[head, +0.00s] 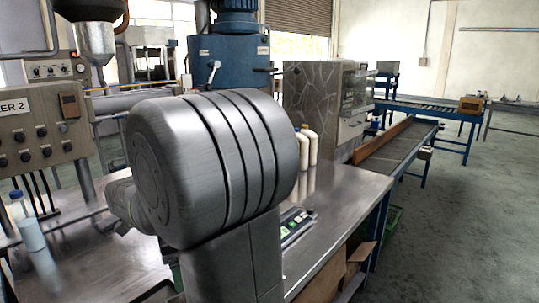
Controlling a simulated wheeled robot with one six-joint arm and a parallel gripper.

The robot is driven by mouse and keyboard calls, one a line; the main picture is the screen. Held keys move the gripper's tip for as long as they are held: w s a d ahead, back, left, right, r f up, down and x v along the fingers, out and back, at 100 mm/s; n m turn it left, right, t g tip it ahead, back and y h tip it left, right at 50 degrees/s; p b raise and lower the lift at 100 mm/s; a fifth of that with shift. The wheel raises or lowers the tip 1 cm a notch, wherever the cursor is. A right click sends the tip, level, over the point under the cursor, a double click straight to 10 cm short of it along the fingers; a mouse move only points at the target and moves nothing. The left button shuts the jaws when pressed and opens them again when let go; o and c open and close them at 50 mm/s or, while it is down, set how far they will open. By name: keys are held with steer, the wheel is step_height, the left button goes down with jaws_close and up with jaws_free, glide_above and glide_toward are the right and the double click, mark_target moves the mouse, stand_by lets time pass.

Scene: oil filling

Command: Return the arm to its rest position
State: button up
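My arm's large grey joint (210,165) and the link below it fill the middle of the head view. A smaller part of my arm (128,205) shows behind it at left, over the steel table. My gripper is not in view; it may be hidden behind the joint or outside the picture. Whether it holds anything cannot be seen.
The steel table (340,205) carries white bottles (309,147) and a device with a green panel (296,222), right of my arm. A blue-capped bottle (28,225) stands at left near a control panel (45,130). A conveyor (400,148) runs behind. Floor at right is clear.

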step_height(320, 180, down, 11)
steer(key=shift+f+b, duration=0.1)
steer(key=shift+b, duration=0.85)
step_height(320, 180, up, 12)
steer(key=p, duration=0.2)
steer(key=f+n+p, duration=0.1)
steer(key=a+f+n+p, duration=0.1)
steer(key=n, duration=0.1)
steer(key=f+n, duration=0.2)
steer(key=shift+s+a+p, duration=0.1)
steer(key=shift+a+p, duration=0.2)
steer(key=shift+p, duration=0.1)
steer(key=shift+f, duration=2.4)
